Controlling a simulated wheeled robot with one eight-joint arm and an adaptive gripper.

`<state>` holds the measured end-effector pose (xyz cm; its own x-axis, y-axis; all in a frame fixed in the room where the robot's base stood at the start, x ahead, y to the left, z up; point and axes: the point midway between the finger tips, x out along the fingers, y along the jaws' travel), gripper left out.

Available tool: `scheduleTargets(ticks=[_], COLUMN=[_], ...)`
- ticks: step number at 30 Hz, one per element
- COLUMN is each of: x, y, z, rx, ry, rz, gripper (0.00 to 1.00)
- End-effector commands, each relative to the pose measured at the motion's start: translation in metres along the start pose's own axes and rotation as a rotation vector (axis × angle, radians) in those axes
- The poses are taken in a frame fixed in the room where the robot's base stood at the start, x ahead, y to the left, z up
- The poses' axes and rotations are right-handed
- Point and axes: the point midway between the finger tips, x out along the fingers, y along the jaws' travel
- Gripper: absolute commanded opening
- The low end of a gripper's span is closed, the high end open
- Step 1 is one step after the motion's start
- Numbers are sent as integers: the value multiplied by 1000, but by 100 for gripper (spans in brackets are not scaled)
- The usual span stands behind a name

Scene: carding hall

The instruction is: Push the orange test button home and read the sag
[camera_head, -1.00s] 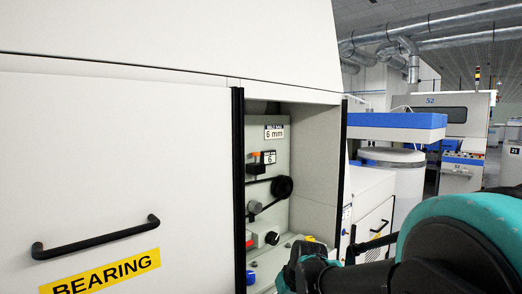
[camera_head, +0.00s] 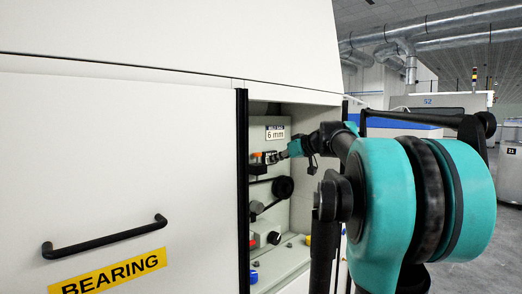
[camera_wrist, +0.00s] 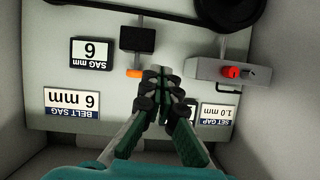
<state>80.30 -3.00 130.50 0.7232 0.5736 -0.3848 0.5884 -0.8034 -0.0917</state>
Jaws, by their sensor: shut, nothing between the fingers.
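The orange test button (camera_wrist: 134,73) sits at the end of a black block (camera_wrist: 137,38) on the grey panel in the wrist view, which is upside down. It shows small and orange in the head view (camera_head: 256,157). My gripper (camera_wrist: 163,73) is shut and empty, its fingertips just to the right of the button in the wrist view, with a small gap showing. In the head view my gripper (camera_head: 281,155) reaches into the open bay. The sag display (camera_wrist: 91,54) shows what looks like 6, beside a label reading belt sag 6 mm (camera_wrist: 72,103).
A black pulley and belt (camera_head: 282,187) lie below the block. The bay's black edge (camera_head: 243,190) and side wall bound the space.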

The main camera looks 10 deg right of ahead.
Motion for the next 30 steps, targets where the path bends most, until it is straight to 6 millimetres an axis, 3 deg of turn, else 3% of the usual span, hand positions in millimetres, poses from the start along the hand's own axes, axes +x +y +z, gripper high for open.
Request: scheduleTargets(ticks=[1,3,6,9,22,30], x=[-8,-18,-28,-33,-32,5], y=[8,14,20,24,24,24], z=[-23,-48,-73,-84,-88,-93], rx=[-18,-43,-69,-82,-86,-88], ry=[37,81,125,147,153,152], rz=[7,15,26,32,32,29], gripper=[0,0,0,0,0,0])
